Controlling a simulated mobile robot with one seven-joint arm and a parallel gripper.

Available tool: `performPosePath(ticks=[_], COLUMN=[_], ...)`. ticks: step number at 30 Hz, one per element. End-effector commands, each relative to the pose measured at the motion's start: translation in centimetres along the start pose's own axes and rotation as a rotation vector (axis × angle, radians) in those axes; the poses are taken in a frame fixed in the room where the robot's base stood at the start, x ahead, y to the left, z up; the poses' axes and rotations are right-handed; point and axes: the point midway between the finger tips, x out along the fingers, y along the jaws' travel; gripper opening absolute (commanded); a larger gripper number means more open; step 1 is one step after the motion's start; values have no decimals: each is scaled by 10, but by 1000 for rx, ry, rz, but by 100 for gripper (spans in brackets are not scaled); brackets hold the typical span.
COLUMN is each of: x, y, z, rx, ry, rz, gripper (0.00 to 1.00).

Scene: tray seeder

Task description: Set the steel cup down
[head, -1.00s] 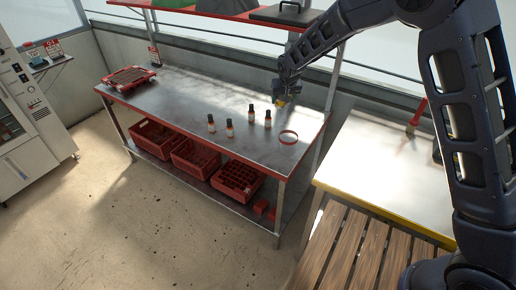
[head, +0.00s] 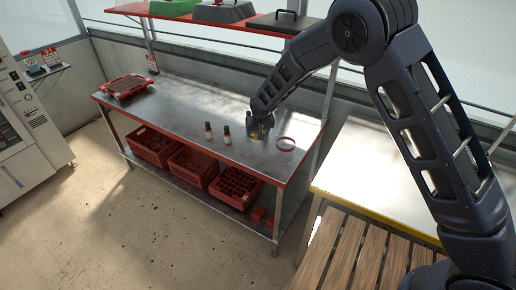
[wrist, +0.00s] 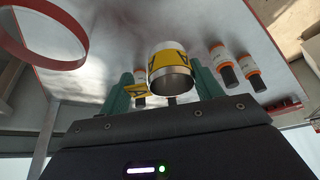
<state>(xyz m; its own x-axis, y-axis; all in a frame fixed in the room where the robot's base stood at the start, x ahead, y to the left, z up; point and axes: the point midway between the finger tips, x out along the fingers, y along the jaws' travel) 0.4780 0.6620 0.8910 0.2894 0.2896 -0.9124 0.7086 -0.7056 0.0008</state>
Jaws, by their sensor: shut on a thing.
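My gripper (head: 260,132) is low over the workbench, between the small bottles and the red ring. In the wrist view its two teal fingers (wrist: 166,88) are shut on the steel cup (wrist: 170,83), a shiny cylinder with a yellow band. In the head view the cup is mostly hidden by the gripper, with only a bit of yellow showing. I cannot tell whether the cup touches the steel tabletop (head: 180,100). The red ring (head: 285,143) lies on the bench just right of the gripper; it also shows at upper left in the wrist view (wrist: 45,62).
A red tray (head: 127,86) lies at the bench's far left. Red crates (head: 190,165) sit on the lower shelf. A red overhead shelf (head: 215,20) runs above.

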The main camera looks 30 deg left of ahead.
Motion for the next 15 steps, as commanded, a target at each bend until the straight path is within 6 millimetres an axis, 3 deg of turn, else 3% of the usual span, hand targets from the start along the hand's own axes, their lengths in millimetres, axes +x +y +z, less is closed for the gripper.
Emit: performPosePath(ticks=[6, 15], x=[34, 51], y=[0, 0], z=[16, 23], rx=[1, 1], ry=[-2, -2], rz=[1, 1], gripper=[42, 42])
